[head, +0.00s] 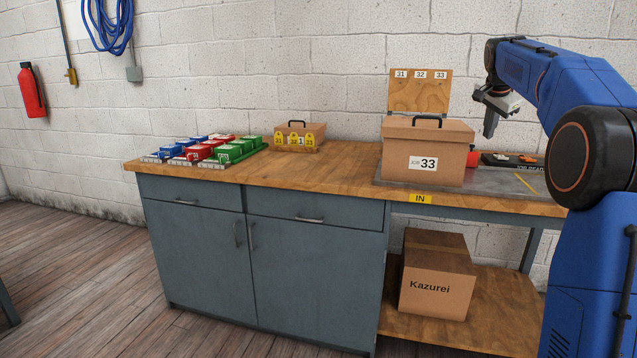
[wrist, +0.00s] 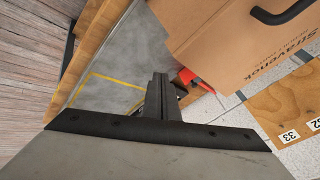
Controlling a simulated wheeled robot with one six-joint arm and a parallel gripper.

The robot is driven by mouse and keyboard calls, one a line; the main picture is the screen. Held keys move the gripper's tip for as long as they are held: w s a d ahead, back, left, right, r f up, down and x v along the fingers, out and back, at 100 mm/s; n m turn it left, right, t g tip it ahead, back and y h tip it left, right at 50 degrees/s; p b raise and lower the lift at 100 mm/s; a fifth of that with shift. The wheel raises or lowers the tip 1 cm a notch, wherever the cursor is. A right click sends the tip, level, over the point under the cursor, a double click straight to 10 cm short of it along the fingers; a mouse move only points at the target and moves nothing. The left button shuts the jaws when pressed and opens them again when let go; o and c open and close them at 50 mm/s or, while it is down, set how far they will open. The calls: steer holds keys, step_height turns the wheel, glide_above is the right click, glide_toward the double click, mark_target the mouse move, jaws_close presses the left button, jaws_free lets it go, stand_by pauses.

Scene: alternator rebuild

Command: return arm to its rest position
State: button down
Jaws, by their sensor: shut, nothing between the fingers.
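My blue arm (head: 585,80) reaches in from the right in the head view. My gripper (head: 490,125) hangs in the air, pointing down, to the right of the box marked 33 (head: 395,150) and above the grey mat. In the wrist view my gripper (wrist: 157,90) shows its dark fingers together with nothing held. The grey mat (wrist: 120,62) with yellow lines lies below it, and the cardboard box (wrist: 225,35) is beside it at the upper right.
A board with 31, 32 and 33 (head: 420,92) stands behind the box. A red object (head: 472,159) and a dark tray (head: 508,160) lie on the bench (head: 330,167). Coloured bins (head: 206,148) and a small case (head: 300,132) sit left. The bench middle is clear.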

steer(key=s+a+f+n+y, duration=0.1)
steer(key=s+a+f+n, duration=0.15)
steer(key=s+a, duration=0.45)
steer(key=s+a+f+n, duration=0.2)
steer(key=s+a+f, duration=0.15)
steer(key=s, duration=0.75)
steer(key=s+a+f+n+y, duration=0.1)
steer(key=s+a+f+n, duration=0.15)
steer(key=s+a, duration=0.45)
steer(key=s+a+f+n, duration=0.3)
steer(key=s+f, duration=0.8)
steer(key=s, duration=0.3)
steer(key=s+a+f+n+g+y, duration=0.1)
steer(key=s+a+f+n, duration=0.2)
steer(key=s+f, duration=0.8)
steer(key=s+n, duration=0.1)
steer(key=s, duration=0.3)
steer(key=shift+s+f, duration=0.2)
steer(key=shift+s, duration=0.1)
